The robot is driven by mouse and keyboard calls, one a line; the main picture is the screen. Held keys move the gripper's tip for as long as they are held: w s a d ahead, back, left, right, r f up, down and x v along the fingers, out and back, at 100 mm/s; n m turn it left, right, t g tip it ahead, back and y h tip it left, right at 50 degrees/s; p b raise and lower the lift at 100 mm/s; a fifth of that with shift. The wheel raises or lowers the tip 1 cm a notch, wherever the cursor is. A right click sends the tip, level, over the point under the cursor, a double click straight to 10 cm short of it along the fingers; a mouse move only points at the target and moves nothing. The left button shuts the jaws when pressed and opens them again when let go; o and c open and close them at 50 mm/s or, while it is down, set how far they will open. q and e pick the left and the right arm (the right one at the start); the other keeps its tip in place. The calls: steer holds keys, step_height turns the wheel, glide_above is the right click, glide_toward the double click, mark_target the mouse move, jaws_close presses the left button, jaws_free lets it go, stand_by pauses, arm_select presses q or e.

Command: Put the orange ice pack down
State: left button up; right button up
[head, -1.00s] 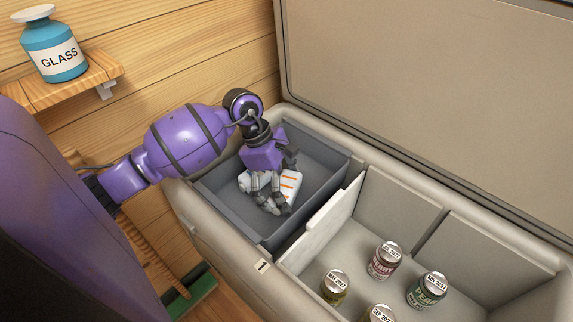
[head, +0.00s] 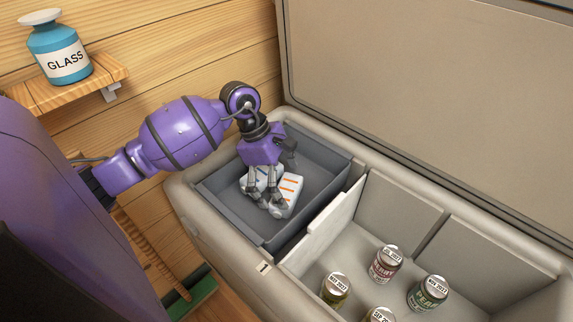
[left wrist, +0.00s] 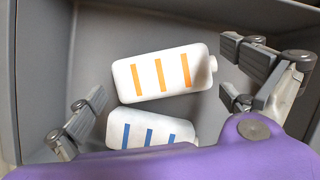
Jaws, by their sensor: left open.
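The orange ice pack (head: 291,189), white with orange stripes, lies flat in the grey bin (head: 326,160) at the freezer's left end. It also shows whole in the left wrist view (left wrist: 162,74). A similar pack with blue stripes (left wrist: 152,136) lies beside it, partly hidden by my purple gripper body; it also shows in the head view (head: 262,172). My left gripper (head: 266,200) is open, pointing down over the packs. In the left wrist view its fingers (left wrist: 163,92) stand wide apart on either side of the packs. My right gripper is not in view.
Several cans, such as the red one (head: 385,264), stand in the right compartment. A pale divider (head: 325,222) separates it from the bin. The freezer lid (head: 430,90) stands open behind. A glass jar (head: 59,48) sits on a wooden shelf at upper left.

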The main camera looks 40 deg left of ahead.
arm_select(q)
steer(key=v, duration=0.5)
steer(key=shift+s+r, duration=0.1)
steer(key=shift+r, duration=0.05)
stand_by(0.3)
